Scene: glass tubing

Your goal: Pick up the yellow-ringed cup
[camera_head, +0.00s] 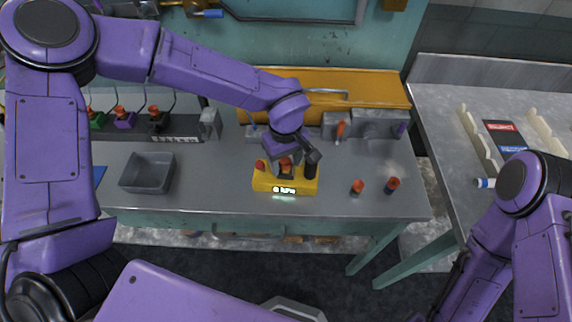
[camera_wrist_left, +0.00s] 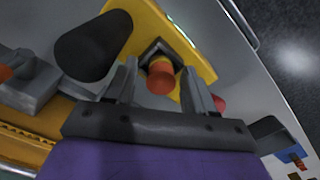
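An orange-red-topped cup (camera_head: 286,162) sits in the yellow device (camera_head: 264,182) with a lit display. The left wrist view shows it as a red knob (camera_wrist_left: 160,80) with a yellowish band below, in a dark square socket. I cannot make out for sure that this is the yellow-ringed cup. My left gripper (camera_head: 287,172) is over the device, its fingers apart on either side of the cup. In the left wrist view a gap shows between each finger and the red top. My right gripper is out of view; only my right arm shows at lower right.
A black post (camera_head: 311,168) stands on the device, close to my left gripper. Two orange-topped cups (camera_head: 357,187) (camera_head: 392,185) stand to the right. A grey bin (camera_head: 131,180) and a rack with several ringed cups (camera_head: 124,119) are at left. Bench between bin and device is clear.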

